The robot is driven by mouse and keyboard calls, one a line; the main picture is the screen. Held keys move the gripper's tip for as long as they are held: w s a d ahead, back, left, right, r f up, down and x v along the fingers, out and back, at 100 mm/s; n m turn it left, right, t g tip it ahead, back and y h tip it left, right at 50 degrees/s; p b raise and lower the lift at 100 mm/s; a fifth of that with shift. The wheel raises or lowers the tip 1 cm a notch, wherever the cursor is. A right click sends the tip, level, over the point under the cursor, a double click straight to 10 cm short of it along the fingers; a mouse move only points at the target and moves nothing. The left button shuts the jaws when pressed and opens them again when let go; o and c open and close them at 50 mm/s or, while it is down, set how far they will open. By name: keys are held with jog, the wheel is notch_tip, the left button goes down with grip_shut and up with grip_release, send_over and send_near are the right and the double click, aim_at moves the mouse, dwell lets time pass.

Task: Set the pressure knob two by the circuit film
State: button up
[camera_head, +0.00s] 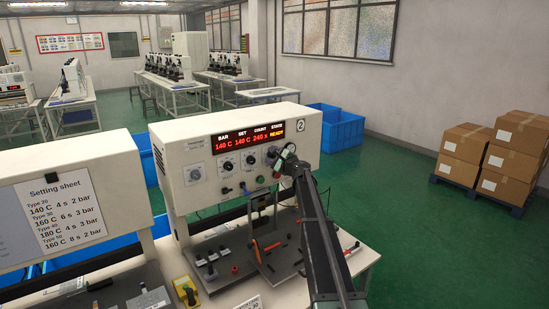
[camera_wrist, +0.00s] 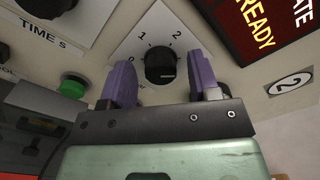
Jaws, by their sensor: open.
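The pressure knob (camera_wrist: 159,62) is a black dial on a white plate in the wrist view, with 0, 1 and 2 printed around it. A pale mark shows on its lower part; I cannot tell its exact reading. My gripper (camera_wrist: 161,74) is open, its purple fingers to the left and right of the knob, with gaps showing. In the head view my gripper (camera_head: 284,158) is at the right end of the dial row on the white press (camera_head: 185,142), labelled 2. A setting sheet (camera_head: 62,208) on the left machine lists types with temperature, seconds and bar. I cannot make out the circuit film.
The display (camera_head: 250,136) reads READY. A green button (camera_wrist: 74,85) and the time dial (camera_wrist: 45,5) are left of my gripper in the wrist view. Fixtures and an orange-handled tool (camera_head: 270,246) lie on the bench below. Boxes (camera_head: 464,157) stand far right.

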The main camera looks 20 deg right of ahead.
jog(key=c, duration=0.9)
jog(key=shift+n, duration=0.5)
jog(key=n, duration=0.4)
jog(key=shift+n, duration=0.3)
jog(key=n, duration=0.6)
jog(key=shift+s+f, duration=0.1)
jog(key=o, duration=0.9)
